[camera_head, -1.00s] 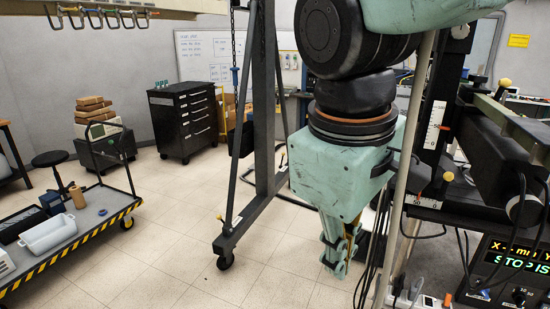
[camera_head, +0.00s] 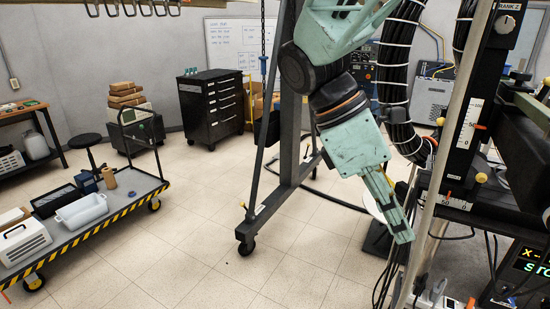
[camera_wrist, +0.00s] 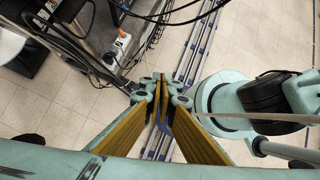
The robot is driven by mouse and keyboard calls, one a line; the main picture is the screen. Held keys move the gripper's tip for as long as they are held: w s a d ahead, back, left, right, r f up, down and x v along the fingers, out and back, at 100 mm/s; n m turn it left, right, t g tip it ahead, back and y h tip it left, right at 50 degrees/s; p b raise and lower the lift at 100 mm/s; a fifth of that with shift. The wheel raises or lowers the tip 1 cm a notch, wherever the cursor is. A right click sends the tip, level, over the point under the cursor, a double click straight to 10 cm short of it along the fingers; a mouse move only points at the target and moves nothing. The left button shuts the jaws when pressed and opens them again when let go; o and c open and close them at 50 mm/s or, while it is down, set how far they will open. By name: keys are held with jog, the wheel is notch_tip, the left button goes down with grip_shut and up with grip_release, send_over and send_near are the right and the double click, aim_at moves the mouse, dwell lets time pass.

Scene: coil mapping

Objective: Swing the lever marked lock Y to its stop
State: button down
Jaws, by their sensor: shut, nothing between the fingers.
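No label reading lock Y is legible in either view, so I cannot tell which lever it is. A small yellow knob (camera_head: 481,178) sits beside the lower end of the white scale on the black machine column (camera_head: 480,85). Another yellow knob (camera_head: 441,121) shows left of the column. My gripper (camera_head: 402,238) hangs left of the machine, tilted down to the right, apart from both knobs. In the wrist view my gripper (camera_wrist: 161,88) has its fingers together, with nothing visible between them. Neither knob can be made out in that view.
Cables and a pale upright post (camera_head: 430,225) stand between my gripper and the machine. A display (camera_head: 532,262) is cut off at right. A grey gantry frame (camera_head: 288,130) stands left of my arm. A trolley (camera_head: 125,190) is farther left, with open floor between.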

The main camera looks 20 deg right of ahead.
aim_at(476, 188)
jog(key=w+d+f+n+g+h+p, duration=0.1)
jog(key=w+d+n+g+h, duration=0.6)
jog(key=w+d+n, duration=0.9)
jog(key=w+d+h+p, duration=0.1)
jog(key=d+h, duration=0.1)
jog(key=shift+d+f+n, duration=0.3)
jog(key=shift+f+n, duration=0.1)
dwell(0.5)
jog(key=b+x, duration=0.2)
jog(key=x, duration=1.2)
jog(key=shift+r, duration=0.25)
